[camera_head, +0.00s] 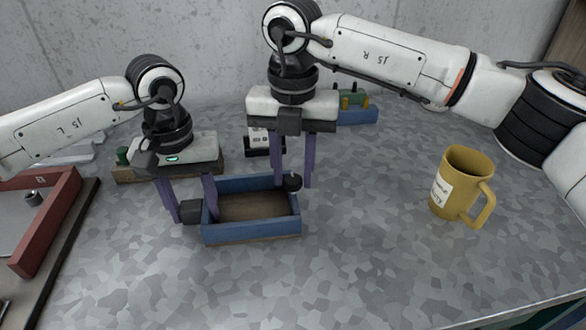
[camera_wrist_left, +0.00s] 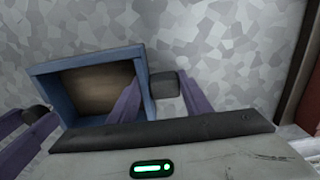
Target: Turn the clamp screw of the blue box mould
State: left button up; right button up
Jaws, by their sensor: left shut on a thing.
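The blue box mould (camera_head: 250,233), an open box with a brown inside, sits on the grey table and shows in the left wrist view (camera_wrist_left: 152,100). A dark block (camera_head: 192,210) sticks out at its left side. The round dark knob of the clamp screw (camera_head: 292,181) is at its right side, also in the left wrist view (camera_wrist_left: 36,113). My left gripper (camera_head: 192,208) points down, its purple fingers shut on the mould's left side, around the wall and block. My right gripper (camera_head: 294,187) is above the right side, fingers apart on either side of the knob; contact is unclear.
A yellow mug (camera_head: 455,185) stands at the right. A red-edged tray (camera_head: 60,222) lies at the left. A wooden block with a green part (camera_head: 130,173), a white-and-black device (camera_head: 263,141) and a blue block (camera_head: 358,115) are behind. The front table is clear.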

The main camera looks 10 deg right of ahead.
aim_at(293, 178)
jog(key=shift+o, duration=1.1)
notch_tip(293, 178, up, 12)
pick_arm(q)
jog(key=o, duration=1.6)
jog(key=shift+c, duration=0.2)
jog(key=shift+r, duration=0.1)
notch_tip(293, 178, up, 12)
